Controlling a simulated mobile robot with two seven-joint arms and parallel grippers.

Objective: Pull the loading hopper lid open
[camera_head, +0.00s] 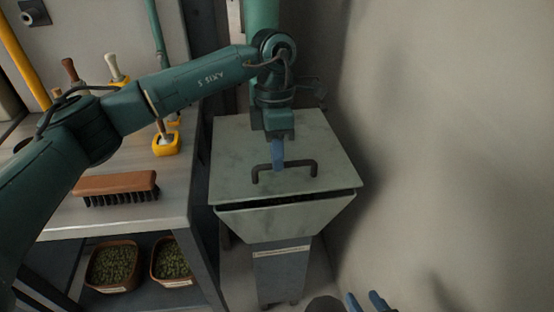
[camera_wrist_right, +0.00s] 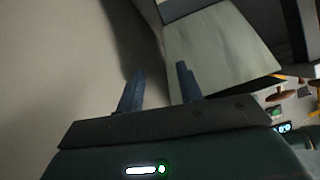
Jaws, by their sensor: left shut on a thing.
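The loading hopper (camera_head: 285,222) stands beside the wall in the head view, with a flat grey-green lid (camera_head: 325,150) on top. A dark gap shows between the lid's front edge and the hopper body. A dark bar handle (camera_head: 300,165) sits on the lid near its front. My left gripper (camera_head: 278,164) reaches down from above and is shut on the handle's left half. My right gripper (camera_head: 365,302) is at the bottom edge, away from the hopper. In the right wrist view its fingers (camera_wrist_right: 160,90) are apart and empty, with the lid (camera_wrist_right: 225,50) beyond them.
A workbench (camera_head: 120,215) stands left of the hopper, holding a brown brush (camera_head: 116,185) and yellow-based levers (camera_head: 166,144). Bins of green pellets (camera_head: 115,266) sit on its lower shelf. A bare wall (camera_head: 450,150) bounds the right side.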

